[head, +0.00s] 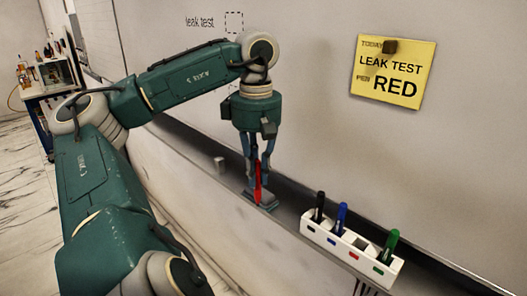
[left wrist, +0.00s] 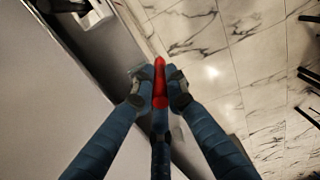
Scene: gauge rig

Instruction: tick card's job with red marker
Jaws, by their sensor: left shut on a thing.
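My left gripper (head: 257,187) is shut on the red marker (head: 258,172) and holds it upright, tip end not clear, over the ledge under the whiteboard. In the left wrist view the red marker (left wrist: 160,82) sits between the two fingertips. The yellow card (head: 393,72) on the board reads "TODAY", "LEAK TEST", "PEN" and "RED"; a dark square magnet covers part of its top. The printed words "leak test" (head: 200,22) have an empty dashed box (head: 234,21) to their right. My right gripper is not in view.
A white marker holder (head: 313,234) on the ledge (head: 290,200) holds black, blue and green markers; its red-labelled slot is empty. A small grey piece (head: 219,163) is further left. My arm hides other board writing.

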